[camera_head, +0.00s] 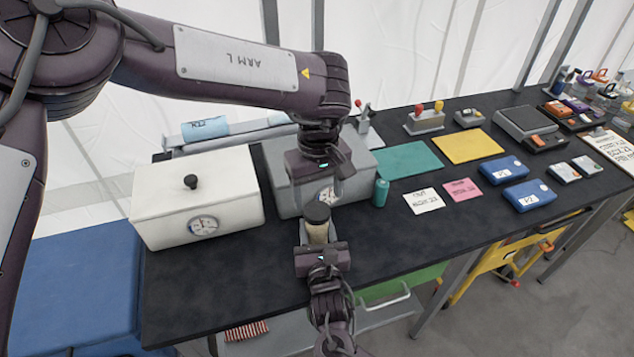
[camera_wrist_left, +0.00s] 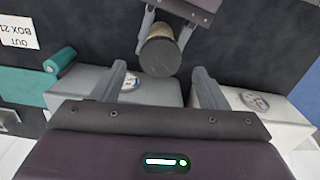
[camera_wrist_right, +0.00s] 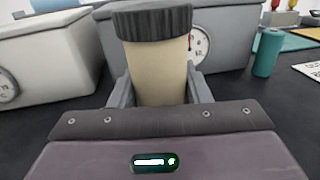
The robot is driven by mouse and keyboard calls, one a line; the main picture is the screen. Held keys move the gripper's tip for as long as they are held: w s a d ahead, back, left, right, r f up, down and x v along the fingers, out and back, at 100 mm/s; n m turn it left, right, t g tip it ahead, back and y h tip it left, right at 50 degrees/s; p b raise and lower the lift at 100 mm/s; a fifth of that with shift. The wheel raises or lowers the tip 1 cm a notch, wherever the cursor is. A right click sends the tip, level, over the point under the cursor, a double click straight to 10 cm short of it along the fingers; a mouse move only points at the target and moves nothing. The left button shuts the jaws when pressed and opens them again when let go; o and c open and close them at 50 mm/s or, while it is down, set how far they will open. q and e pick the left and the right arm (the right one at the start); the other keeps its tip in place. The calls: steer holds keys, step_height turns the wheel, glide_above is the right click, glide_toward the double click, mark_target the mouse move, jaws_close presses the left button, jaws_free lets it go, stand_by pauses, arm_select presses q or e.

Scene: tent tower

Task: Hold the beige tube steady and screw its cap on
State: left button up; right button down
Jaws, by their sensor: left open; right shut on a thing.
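The beige tube (camera_head: 317,232) stands upright with its dark ribbed cap (camera_head: 317,213) on its top. Whether the cap is fully screwed down I cannot tell. My right gripper (camera_head: 318,238) is shut on the tube's body from the front; the right wrist view shows the tube (camera_wrist_right: 158,75) between its fingers, with the cap (camera_wrist_right: 152,22) above them. My left gripper (camera_head: 322,192) is open and empty, pointing down just above the cap. In the left wrist view the cap's top (camera_wrist_left: 159,57) lies beyond and between the spread fingers, apart from them.
A white lidded box (camera_head: 165,205) with a dial and a grey box (camera_head: 290,190) with a dial stand behind and left. A teal tube (camera_head: 380,192) stands to the right. Note cards (camera_head: 424,201) and blue cases (camera_head: 503,169) lie further right. The black table (camera_head: 235,275) is clear in front.

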arm_select(q)
steer(key=n, duration=0.4)
steer(key=shift+d+r, duration=0.1)
steer(key=shift+d, duration=0.1)
steer(key=n, duration=0.5)
steer(key=shift+w+d+r, duration=0.1)
steer(key=n, duration=0.7)
steer(key=shift+w+d+r, duration=0.1)
steer(key=shift+d+r, duration=0.05)
steer(key=shift+r, duration=0.05)
steer(key=n, duration=0.7)
steer(key=shift+r, duration=0.2)
steer(key=n, duration=0.7)
steer(key=shift+r, duration=0.15)
steer(key=n, duration=0.7)
steer(key=shift+w+r, duration=0.1)
steer(key=shift+r, duration=0.1)
steer(key=n, duration=0.7)
steer(key=shift+r+n, duration=0.25)
steer(key=shift+n, duration=0.05)
steer(key=n, duration=0.6)
steer(key=shift+a+r+n, duration=0.2)
steer(key=shift+a+n, duration=0.1)
steer(key=shift+n, duration=0.1)
steer(key=n, duration=0.6)
steer(key=shift+a+r, duration=0.15)
steer(key=shift+a, duration=0.1)
